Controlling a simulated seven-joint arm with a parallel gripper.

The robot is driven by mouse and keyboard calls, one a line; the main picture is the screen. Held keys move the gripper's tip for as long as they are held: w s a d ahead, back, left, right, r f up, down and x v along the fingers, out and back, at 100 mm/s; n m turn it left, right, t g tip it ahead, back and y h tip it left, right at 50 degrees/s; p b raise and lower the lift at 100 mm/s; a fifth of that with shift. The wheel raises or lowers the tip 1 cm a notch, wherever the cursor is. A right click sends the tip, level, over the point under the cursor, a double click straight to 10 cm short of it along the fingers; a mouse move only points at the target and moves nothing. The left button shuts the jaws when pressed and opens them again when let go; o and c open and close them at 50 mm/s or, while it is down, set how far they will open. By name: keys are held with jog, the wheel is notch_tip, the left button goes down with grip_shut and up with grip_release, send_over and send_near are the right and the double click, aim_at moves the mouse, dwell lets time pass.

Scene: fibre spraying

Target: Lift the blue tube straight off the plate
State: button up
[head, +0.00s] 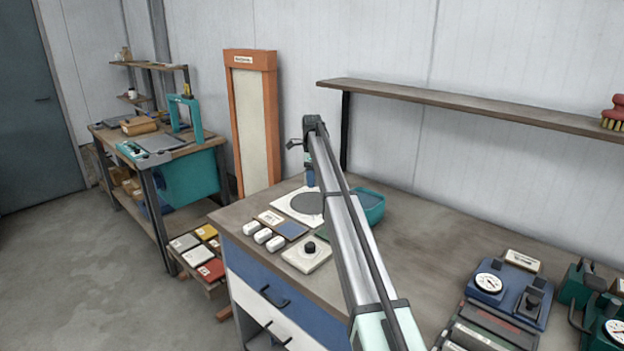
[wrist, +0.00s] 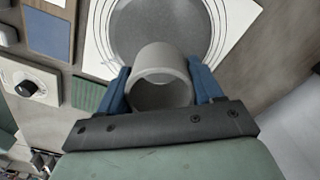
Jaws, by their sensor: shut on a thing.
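The tube (wrist: 160,75) shows in the wrist view as a pale grey, open-ended ring, not blue. My gripper (wrist: 158,82) has blue fingers shut on it from both sides, and I look into its open near end. Beyond it lies a white square plate (wrist: 98,42) with a dark grey disc (wrist: 150,30). In the head view my gripper (head: 310,177) is over the far part of the plate (head: 286,204). I cannot tell whether the tube touches the plate or is clear of it. The tube is not distinct in the head view.
A teal bin (head: 372,210) stands right of the plate, partly behind my arm. A blue-topped card (head: 290,230), several white blocks (head: 263,236) and a black-knobbed box (head: 307,254) lie in front. Dial gauges (head: 488,284) stand at the right. A wall shelf (head: 450,101) hangs behind.

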jog(key=shift+r, duration=0.85)
